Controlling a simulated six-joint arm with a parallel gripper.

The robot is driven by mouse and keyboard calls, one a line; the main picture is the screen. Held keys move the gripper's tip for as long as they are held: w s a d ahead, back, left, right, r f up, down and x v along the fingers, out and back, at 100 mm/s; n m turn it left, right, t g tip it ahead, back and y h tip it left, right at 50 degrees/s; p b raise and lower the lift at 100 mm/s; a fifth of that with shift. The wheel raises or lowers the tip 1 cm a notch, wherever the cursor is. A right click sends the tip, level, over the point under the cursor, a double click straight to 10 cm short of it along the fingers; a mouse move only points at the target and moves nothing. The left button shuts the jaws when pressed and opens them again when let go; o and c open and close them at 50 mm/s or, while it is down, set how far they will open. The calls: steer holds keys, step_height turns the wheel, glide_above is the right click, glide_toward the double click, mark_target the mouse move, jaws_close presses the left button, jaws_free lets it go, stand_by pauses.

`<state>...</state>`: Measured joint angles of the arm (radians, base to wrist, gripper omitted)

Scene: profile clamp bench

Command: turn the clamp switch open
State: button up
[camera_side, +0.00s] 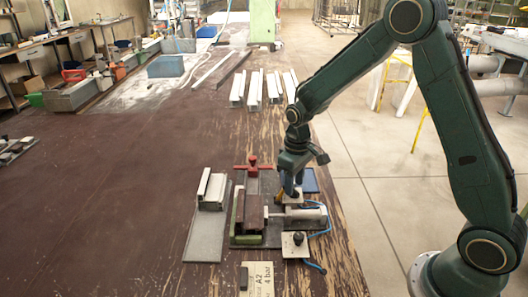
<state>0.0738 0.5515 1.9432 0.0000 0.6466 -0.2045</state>
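The clamp switch looks to be the small black knob (298,238) on a light metal plate at the bench's right side, with a blue hose beside it. The clamp (250,235) stands just left of it, with a green front block, a dark red-brown bar and a pale cylinder (305,213) on its right. My gripper (290,194) points down behind the cylinder, farther back than the knob and apart from it. A small brass-coloured bit shows by its fingertips. I cannot tell whether the fingers are open or shut, or whether they hold anything.
A red T-handle (253,166) rises behind the clamp. A grey profile on a plate (205,235) lies to the left. A label card (258,277) lies in front. A blue tray (309,181) is partly behind my gripper. Several pale profiles (255,90) lie farther back.

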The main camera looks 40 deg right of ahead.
steer(key=shift+f, duration=0.75)
jaws_close()
steer(key=shift+n, duration=0.6)
steer(key=n, duration=1.1)
